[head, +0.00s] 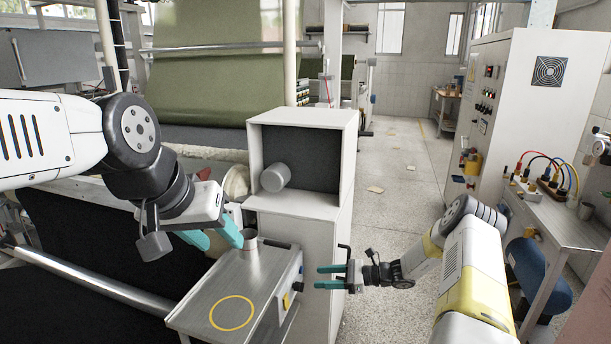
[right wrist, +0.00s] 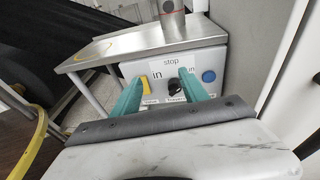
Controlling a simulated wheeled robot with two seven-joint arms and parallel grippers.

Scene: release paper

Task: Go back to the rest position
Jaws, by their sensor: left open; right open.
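My left gripper (head: 218,238) is open, its teal fingers pointing down over the metal side table. A small metal cylinder (head: 250,240) stands upright on that table beside its fingertips; I cannot tell whether they touch. My right gripper (head: 318,277) is open and empty, its fingers pointing left toward the table's control panel. In the right wrist view, its two teal fingers (right wrist: 160,85) are spread in front of the panel (right wrist: 134,72), which has a yellow switch (right wrist: 144,83), a black knob (right wrist: 174,83) and a blue button (right wrist: 208,76).
The metal table (head: 195,295) bears a yellow circle. A white cabinet (head: 325,215) stands behind it, with a grey cylinder (head: 275,177) in its opening. A bench (head: 570,235) with cables and a tall electrical cabinet (head: 530,110) stand at right. The floor aisle (head: 400,190) between is mostly clear.

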